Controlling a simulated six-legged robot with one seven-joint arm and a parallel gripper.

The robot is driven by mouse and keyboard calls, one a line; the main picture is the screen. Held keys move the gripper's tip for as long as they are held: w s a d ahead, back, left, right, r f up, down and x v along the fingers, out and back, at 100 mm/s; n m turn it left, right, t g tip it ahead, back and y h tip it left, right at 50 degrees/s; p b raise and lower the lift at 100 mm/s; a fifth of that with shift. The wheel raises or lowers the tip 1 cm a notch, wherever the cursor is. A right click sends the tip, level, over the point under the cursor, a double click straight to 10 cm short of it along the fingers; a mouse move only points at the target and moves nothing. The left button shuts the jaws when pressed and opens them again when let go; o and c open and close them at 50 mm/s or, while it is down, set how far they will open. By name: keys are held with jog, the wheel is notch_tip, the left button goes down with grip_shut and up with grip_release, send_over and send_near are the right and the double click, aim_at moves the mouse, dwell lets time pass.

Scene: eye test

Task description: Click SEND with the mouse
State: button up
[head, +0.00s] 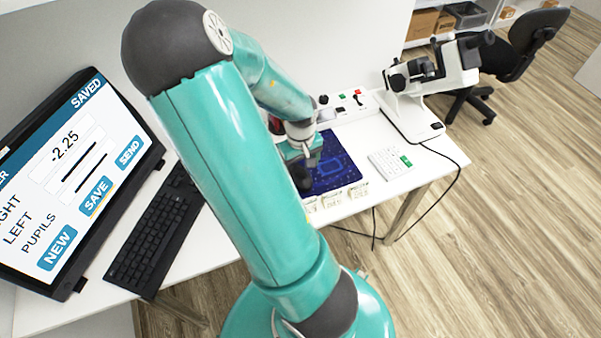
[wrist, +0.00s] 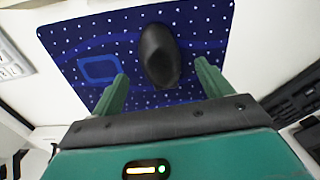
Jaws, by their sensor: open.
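The dark mouse (wrist: 158,52) lies on the blue dotted mouse pad (wrist: 205,20); the pad also shows in the head view (head: 340,178). My gripper (wrist: 161,70) is open, with one green finger on each side of the mouse's near end. I cannot tell whether the fingers touch it. In the head view my gripper (head: 306,165) is over the pad's left part, and my arm hides much around it. The monitor (head: 75,180) shows a SEND button (head: 129,152), SAVE and NEW buttons, "-2.25" and "SAVED" in the top bar. I cannot make out a cursor.
A black keyboard (head: 155,235) lies between monitor and pad. Right of the pad are a white card (head: 390,163) with a green mark and a white eye instrument (head: 430,85) with a cable. A button panel (head: 345,103) stands behind the pad. The table's front edge is near.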

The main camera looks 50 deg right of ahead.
aim_at(300, 174)
jog(key=shift+f, duration=2.2)
jog(key=shift+c, duration=0.2)
jog(key=c, duration=1)
